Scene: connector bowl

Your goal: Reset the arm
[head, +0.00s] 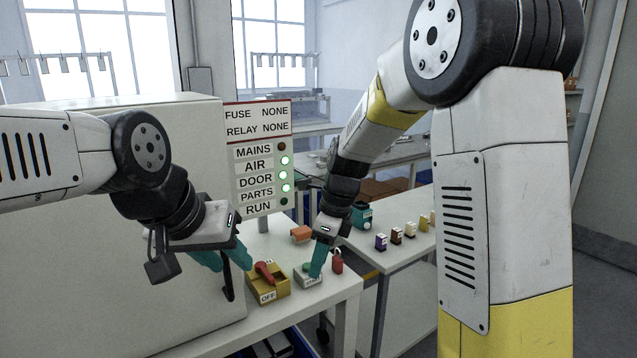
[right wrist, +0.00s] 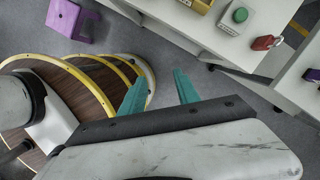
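My left gripper (head: 224,256) is in front of the white cabinet, near its dark handle (head: 228,282). Its teal fingers look apart, with nothing seen between them. My right gripper (head: 318,264) points down in the head view and overlaps the grey box with a green button (head: 306,276); I cannot tell from there if it touches. In the right wrist view my right gripper (right wrist: 160,90) has its fingers apart and empty over the floor, and the green button (right wrist: 240,15) is well clear of them.
A yellow switch box with a red lever (head: 266,272) and a red padlock (head: 337,262) are on the white bench. The sign (head: 258,160) shows AIR, DOOR and PARTS lit green; MAINS is dark red, RUN dark. Small coloured parts (head: 396,235) stand on the right table. A purple bracket (right wrist: 70,20) lies below.

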